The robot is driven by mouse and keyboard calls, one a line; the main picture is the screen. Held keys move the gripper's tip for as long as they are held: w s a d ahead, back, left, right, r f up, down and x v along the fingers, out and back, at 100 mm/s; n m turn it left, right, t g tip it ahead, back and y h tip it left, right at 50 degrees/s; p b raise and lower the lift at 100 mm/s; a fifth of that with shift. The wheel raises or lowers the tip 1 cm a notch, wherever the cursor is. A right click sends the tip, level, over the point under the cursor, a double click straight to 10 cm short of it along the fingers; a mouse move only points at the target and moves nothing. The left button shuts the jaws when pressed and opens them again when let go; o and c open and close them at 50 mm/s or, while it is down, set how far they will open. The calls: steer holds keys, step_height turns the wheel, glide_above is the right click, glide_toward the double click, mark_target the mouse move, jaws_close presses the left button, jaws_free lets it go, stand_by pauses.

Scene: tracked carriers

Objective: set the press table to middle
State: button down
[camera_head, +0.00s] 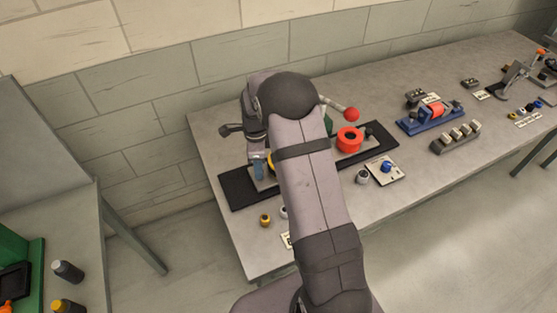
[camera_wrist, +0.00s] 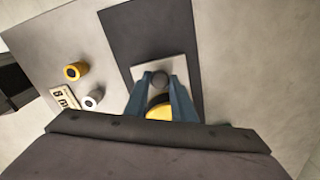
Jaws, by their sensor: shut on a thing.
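A dark round knob (camera_wrist: 160,77) shows between the blue fingertips of my gripper (camera_wrist: 161,84) in the wrist view, and the gripper is shut on it. The knob stands over a light plate (camera_wrist: 178,64) on a long dark base (camera_wrist: 150,30). A yellow round part (camera_wrist: 158,112) lies just behind the knob, partly hidden by the fingers. In the head view my gripper (camera_head: 258,165) points down at the left part of the dark base (camera_head: 238,190). My arm hides the middle of this base. I cannot tell which part is the press table or its setting.
On the right of the base are a red ring-shaped part (camera_head: 349,139) and a lever with a red ball (camera_head: 351,114). A yellow button (camera_wrist: 76,71) and a white button (camera_wrist: 93,99) sit beside the base. A blue carrier (camera_head: 430,120) stands further right on the bench.

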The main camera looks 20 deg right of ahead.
steer(key=shift+a, duration=0.45)
steer(key=c, duration=1.5)
jaws_free()
steer(key=shift+r, duration=0.1)
steer(key=shift+r+b, duration=1.3)
steer(key=shift+r, duration=2.35)
